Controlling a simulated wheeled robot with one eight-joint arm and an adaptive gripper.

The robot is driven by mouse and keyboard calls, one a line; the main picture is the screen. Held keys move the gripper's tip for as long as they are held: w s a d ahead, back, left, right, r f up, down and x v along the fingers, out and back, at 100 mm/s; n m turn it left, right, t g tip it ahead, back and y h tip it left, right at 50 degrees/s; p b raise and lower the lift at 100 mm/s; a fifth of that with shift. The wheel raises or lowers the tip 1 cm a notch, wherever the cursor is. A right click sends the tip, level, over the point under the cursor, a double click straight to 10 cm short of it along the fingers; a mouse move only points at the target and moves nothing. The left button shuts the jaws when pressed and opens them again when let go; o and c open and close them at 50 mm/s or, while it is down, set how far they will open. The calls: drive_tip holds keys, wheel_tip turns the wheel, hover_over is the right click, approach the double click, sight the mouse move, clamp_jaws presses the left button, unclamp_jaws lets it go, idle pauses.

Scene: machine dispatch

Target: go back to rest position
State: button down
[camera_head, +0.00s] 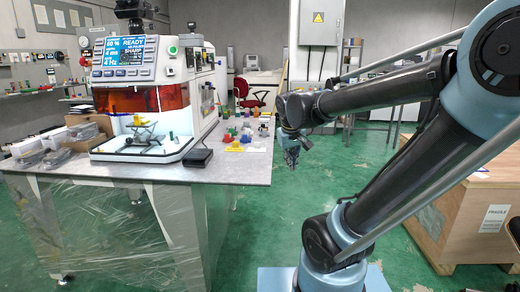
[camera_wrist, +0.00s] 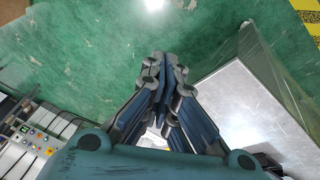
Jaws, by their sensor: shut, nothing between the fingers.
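My gripper (camera_head: 291,158) hangs at the end of my arm in the head view, pointing down over the green floor, just right of the table's edge. In the wrist view my gripper (camera_wrist: 163,62) has its fingertips together, with nothing between them. My arm is bent, with the forearm reaching left from the raised elbow at the right. The gripper is clear of the table and touches nothing that I can see.
A grey table (camera_head: 225,172) at left bears a machine (camera_head: 150,95) with a lit screen, a cardboard box (camera_head: 88,128) and several small coloured objects. A wooden crate (camera_head: 462,215) stands at right. Green floor (camera_head: 270,215) is open between them.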

drive_tip(key=s+d+f+m, duration=0.1)
drive_tip(key=s+d+f, duration=0.1)
drive_tip(key=s, duration=0.3)
drive_tip(key=s+d+f+m+g, duration=0.1)
drive_tip(key=s+d+f, duration=0.2)
drive_tip(key=s+f, duration=0.2)
drive_tip(key=s+d+f+m+g, duration=0.1)
drive_tip(key=s+d+f, duration=0.1)
drive_tip(key=s+f, duration=0.2)
drive_tip(key=shift+s+d+m+y, duration=0.3)
drive_tip(key=shift+s+d+y, duration=0.1)
drive_tip(key=shift+s, duration=0.6)
drive_tip(key=shift+f, duration=0.1)
